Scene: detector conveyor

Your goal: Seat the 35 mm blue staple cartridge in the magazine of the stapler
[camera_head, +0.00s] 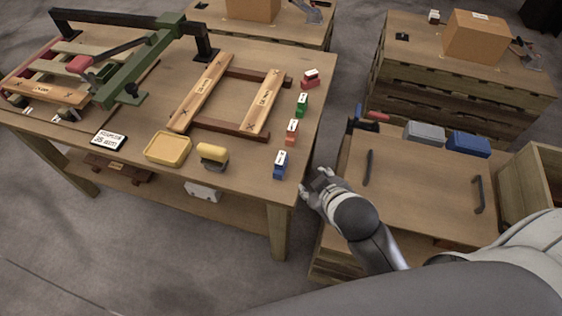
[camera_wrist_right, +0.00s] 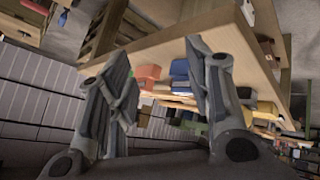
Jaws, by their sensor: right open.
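The blue staple cartridge (camera_head: 281,168) with a white label stands near the right front corner of the workbench, last in a row with red, green and orange ones. A long green lever machine (camera_head: 140,65), apparently the stapler, stands at the bench's left; its magazine cannot be made out. My right gripper (camera_head: 316,180) is open and empty, just off the bench's right edge, to the right of the blue cartridge and apart from it. In the right wrist view its open fingers (camera_wrist_right: 160,85) frame a blue block (camera_wrist_right: 180,70), which I cannot surely identify. My left gripper is not in view.
The orange (camera_head: 291,133), green (camera_head: 302,105) and red (camera_head: 310,80) cartridges line the bench's right side. A wooden frame (camera_head: 200,90), a yellow tray (camera_head: 168,149) and a yellow-topped block (camera_head: 212,155) lie nearby. A cart (camera_head: 420,185) with handles stands to the right.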

